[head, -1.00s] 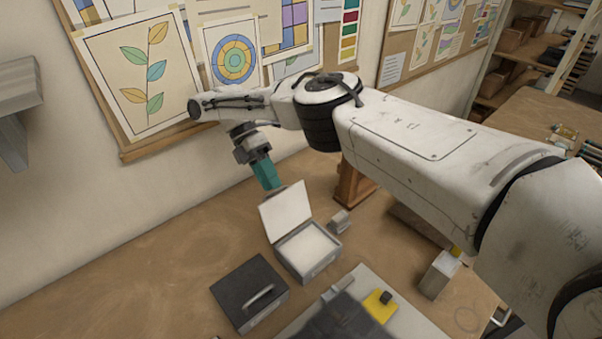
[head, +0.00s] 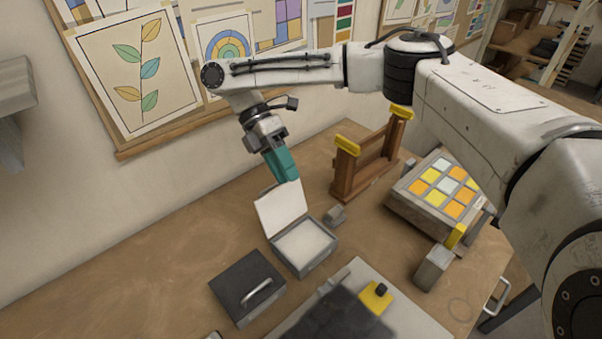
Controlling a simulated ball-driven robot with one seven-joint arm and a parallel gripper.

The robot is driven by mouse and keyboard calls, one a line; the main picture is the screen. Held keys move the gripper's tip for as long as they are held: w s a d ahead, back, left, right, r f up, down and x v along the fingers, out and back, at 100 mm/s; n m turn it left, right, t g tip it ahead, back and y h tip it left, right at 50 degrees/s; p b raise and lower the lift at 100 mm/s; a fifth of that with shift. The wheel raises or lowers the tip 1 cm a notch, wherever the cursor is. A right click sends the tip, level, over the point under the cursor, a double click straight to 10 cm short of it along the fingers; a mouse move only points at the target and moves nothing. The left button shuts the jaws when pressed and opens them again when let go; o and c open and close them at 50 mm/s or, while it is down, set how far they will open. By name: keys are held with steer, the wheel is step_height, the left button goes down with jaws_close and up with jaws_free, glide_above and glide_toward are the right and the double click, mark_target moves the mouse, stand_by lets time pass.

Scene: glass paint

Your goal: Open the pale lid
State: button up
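The pale lid (head: 280,211) stands raised, tilted back from the back edge of a small grey box (head: 307,254). The box is open and its pale inside shows. My gripper (head: 287,173) has teal fingers and hangs just above the lid's upper edge, slightly overlapping its top right corner in the picture. Whether it touches the lid I cannot tell. The fingers look like one teal block from this side, so their gap is hidden. I see nothing held.
A dark box with a handle (head: 247,287) stands left of the open box. A small grey block (head: 335,216), a wooden stand (head: 371,165) and a box of coloured tiles (head: 440,193) lie to the right. The table is bare at the left.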

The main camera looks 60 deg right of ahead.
steer(key=shift+s+a+r+b, duration=0.15)
steer(key=shift+s+a+r, duration=0.2)
steer(key=shift+s, duration=0.5)
steer(key=shift+s+a+r+b, duration=0.15)
steer(key=shift+s+r, duration=0.35)
steer(key=shift+s, duration=0.4)
steer(key=shift+s+a+r+b, duration=0.1)
steer(key=shift+s+a+r, duration=0.25)
steer(key=shift+s, duration=0.5)
steer(key=shift+d, duration=0.1)
